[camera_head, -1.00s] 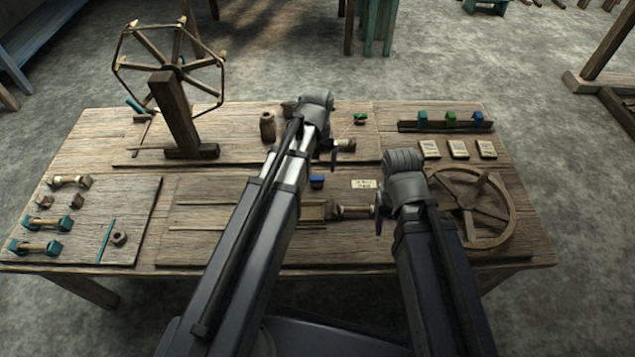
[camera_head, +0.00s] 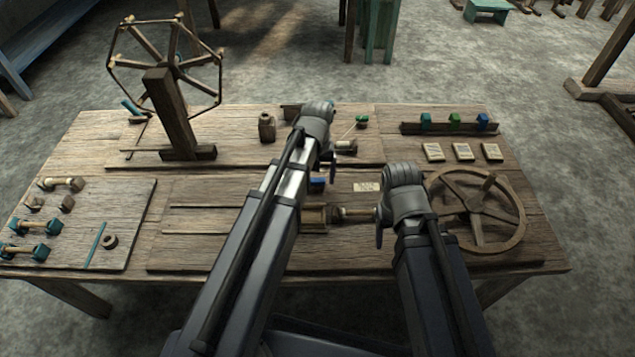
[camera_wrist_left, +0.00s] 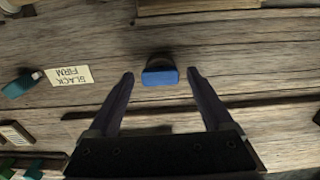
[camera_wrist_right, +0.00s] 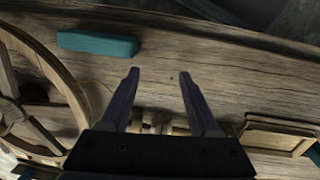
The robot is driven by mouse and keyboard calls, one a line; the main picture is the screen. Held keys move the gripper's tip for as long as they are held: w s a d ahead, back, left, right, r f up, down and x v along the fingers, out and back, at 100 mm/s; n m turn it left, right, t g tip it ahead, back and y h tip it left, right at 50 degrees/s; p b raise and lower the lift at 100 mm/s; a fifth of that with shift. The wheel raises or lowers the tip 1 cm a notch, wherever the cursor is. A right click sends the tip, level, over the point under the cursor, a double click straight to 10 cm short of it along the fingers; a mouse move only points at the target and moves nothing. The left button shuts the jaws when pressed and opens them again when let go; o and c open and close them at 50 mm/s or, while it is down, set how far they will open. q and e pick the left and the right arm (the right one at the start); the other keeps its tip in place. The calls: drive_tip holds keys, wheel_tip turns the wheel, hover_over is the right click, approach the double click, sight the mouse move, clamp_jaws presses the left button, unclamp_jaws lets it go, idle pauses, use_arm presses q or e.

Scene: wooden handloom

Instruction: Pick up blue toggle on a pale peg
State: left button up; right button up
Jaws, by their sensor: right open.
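A small blue toggle (camera_head: 318,184) lies on the bench beside my left arm. In the left wrist view the blue toggle (camera_wrist_left: 160,77) is between the fingertips, with a dark rounded part behind it; I cannot make out a pale peg under it. My left gripper (camera_wrist_left: 160,88) is open, one finger on each side of the toggle, with gaps visible. Another blue toggle (camera_head: 482,119) stands at the right end of the back rack. My right gripper (camera_wrist_right: 159,74) is open and empty above the bench, left of the spoked wheel in the head view.
The rack (camera_head: 442,129) also holds a teal toggle (camera_head: 426,118) and a green toggle (camera_head: 454,118). A label card (camera_head: 366,187) lies right of the nearer blue toggle. A wooden reel (camera_head: 172,68) rises at back left.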

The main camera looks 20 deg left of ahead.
sight(316, 180)
use_arm(q)
clamp_jaws()
idle(0.5)
drive_tip(key=shift+r, duration=0.1)
use_arm(e)
drive_tip(key=shift+r, duration=0.1)
use_arm(q)
wheel_tip(316, 180, up, 10)
drive_tip(key=p, duration=1)
use_arm(e)
wheel_tip(316, 180, up, 10)
drive_tip(key=shift+c, duration=1)
use_arm(q)
drive_tip(key=shift+s+a, duration=0.1)
drive_tip(key=shift+a, duration=0.05)
use_arm(e)
drive_tip(key=shift+a, duration=0.1)
